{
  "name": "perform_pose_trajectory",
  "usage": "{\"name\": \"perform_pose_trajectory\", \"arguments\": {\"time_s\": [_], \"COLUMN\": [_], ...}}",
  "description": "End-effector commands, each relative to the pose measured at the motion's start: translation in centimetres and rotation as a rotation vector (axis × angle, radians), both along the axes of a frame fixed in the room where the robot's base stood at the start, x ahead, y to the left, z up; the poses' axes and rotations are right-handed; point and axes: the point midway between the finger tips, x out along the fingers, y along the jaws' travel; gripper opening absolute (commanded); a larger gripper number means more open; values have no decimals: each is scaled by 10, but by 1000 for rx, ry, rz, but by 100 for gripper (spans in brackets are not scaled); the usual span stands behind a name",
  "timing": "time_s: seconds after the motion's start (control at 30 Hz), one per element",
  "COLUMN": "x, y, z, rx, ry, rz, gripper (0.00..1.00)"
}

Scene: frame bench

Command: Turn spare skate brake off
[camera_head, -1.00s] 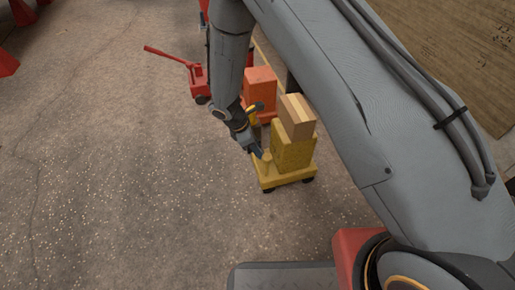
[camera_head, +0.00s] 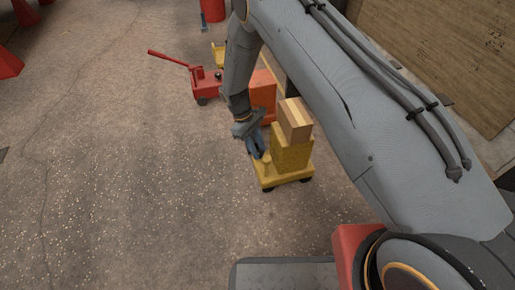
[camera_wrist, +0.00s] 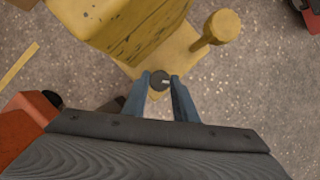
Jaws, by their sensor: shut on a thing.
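The spare skate is a low yellow platform (camera_head: 289,178) on dark wheels, carrying a yellow block (camera_head: 291,147). A wooden box (camera_head: 294,119) sits on that block. My gripper (camera_head: 258,151) is at the skate's left side in the head view. In the wrist view my blue-grey fingers (camera_wrist: 159,80) are shut on a dark round brake knob (camera_wrist: 158,77) with a small pale mark, at the platform's edge. A yellow round-topped post (camera_wrist: 223,26) stands on the platform to the right of the knob. The knob is hidden in the head view.
A red jack (camera_head: 205,82) with a long handle and an orange-red block (camera_head: 263,90) stand behind the skate. A wooden panel (camera_head: 450,50) is at the upper right. The concrete floor (camera_head: 110,170) to the left is clear.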

Motion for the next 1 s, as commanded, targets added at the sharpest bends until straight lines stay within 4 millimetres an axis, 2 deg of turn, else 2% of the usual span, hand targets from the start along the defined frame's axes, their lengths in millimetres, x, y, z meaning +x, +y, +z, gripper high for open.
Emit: {"name": "perform_pose_trajectory", "arguments": {"time_s": [0.5,1.0], "x": [2,2], "y": [-3,-4], "z": [0,0], "rx": [-1,-2], "ry": [2,1], "rz": [-424,-567], "gripper": [4,4]}}
